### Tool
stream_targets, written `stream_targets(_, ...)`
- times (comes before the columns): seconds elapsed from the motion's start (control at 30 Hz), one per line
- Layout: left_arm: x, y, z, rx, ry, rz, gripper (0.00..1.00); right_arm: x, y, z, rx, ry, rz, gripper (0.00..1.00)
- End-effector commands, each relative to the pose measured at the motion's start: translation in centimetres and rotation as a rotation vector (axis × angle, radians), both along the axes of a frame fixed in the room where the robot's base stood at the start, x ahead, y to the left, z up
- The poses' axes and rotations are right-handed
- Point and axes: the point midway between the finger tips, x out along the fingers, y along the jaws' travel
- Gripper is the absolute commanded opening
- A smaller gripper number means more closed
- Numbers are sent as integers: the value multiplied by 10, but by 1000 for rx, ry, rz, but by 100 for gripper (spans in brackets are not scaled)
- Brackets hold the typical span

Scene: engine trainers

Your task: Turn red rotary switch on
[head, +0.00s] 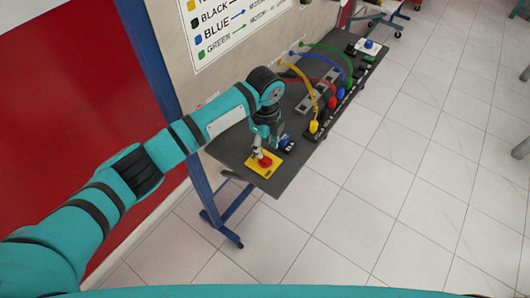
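The red rotary switch (265,161) sits on a yellow plate (259,171) at the near end of the dark panel (235,142). My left gripper (260,151) is right at the switch, coming down over it from above. The fingers are small and partly merge with the arm, so I cannot tell whether they touch the knob or how far apart they are. My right gripper is not in view.
A blue-topped part (284,143) sits just beside the switch. Farther along the panel are yellow (302,82), red, blue and green cables with plugs. A blue frame leg (215,212) stands below. Tiled floor on the right is clear.

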Motion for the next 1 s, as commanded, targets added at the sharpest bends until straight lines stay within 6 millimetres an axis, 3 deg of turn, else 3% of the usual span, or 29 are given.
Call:
stream_targets(0.2,1,0,45,-1,-3,-1,38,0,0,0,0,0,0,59)
stream_targets(0.4,0,0,66,-1,1,-1,38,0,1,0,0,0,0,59)
stream_targets(1.0,-1,0,69,-2,1,1,38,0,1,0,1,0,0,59)
